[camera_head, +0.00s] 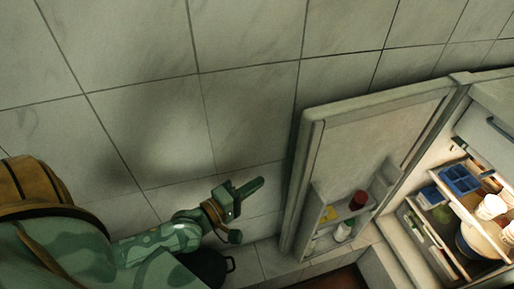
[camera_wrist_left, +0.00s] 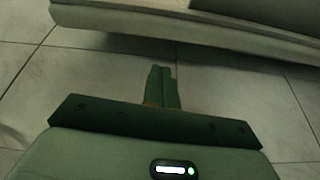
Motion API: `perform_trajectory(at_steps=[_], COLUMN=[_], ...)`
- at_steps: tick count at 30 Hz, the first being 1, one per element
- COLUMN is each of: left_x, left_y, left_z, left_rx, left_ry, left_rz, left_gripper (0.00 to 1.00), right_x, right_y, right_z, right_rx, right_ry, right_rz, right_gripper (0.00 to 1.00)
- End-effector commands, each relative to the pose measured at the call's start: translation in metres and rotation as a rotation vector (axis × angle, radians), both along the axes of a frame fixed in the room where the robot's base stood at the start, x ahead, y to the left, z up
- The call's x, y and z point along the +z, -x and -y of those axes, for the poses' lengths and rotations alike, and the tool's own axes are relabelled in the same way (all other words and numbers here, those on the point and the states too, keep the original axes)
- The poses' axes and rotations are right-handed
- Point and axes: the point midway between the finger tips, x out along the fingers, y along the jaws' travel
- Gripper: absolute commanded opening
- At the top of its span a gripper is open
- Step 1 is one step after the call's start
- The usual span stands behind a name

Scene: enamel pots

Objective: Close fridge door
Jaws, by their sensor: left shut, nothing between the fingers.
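The fridge door (camera_head: 372,140) stands wide open in the head view, hinged at its right edge to the lit fridge (camera_head: 484,105). Its inner shelves hold a few items. My left gripper (camera_head: 260,184) is to the left of the door's free edge, apart from it in the picture. In the left wrist view the fingers (camera_wrist_left: 162,70) are together and empty, pointing toward a pale horizontal panel (camera_wrist_left: 200,30) that looks like the door. My right gripper is in neither view.
Inside the fridge are a blue ice tray (camera_head: 460,180), white containers (camera_head: 491,207) and a bowl (camera_head: 474,242). A red-lidded jar (camera_head: 358,200) and a white bottle (camera_head: 343,231) stand on the door shelves. A dark pot (camera_head: 212,268) is below my left wrist. Tiles (camera_head: 150,120) left of the door are clear.

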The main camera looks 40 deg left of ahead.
Motion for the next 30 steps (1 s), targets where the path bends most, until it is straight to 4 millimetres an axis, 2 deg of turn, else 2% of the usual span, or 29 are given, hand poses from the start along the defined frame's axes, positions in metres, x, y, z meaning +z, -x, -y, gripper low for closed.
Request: perform_trajectory(at_steps=[3,7,15,21,30], left_x=[0.001,0.000,-0.001,-0.001,0.000], left_y=[-0.002,-0.012,-0.059,-0.087,-0.098], left_z=[-0.003,0.000,0.012,0.019,0.022], left_rx=[0.014,0.016,0.016,0.015,0.014], left_ry=[0.085,0.100,0.095,0.093,0.092], left_rz=[-0.012,-0.014,-0.013,-0.016,-0.018], left_gripper=[0.00,0.00,0.00,0.00,0.00], right_x=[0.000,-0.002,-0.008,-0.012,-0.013], right_y=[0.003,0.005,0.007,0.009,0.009], right_z=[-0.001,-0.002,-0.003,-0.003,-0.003], right_rx=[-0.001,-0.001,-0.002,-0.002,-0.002], right_ry=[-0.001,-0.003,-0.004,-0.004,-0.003], right_rz=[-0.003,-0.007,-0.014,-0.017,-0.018], right_gripper=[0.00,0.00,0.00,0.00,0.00])
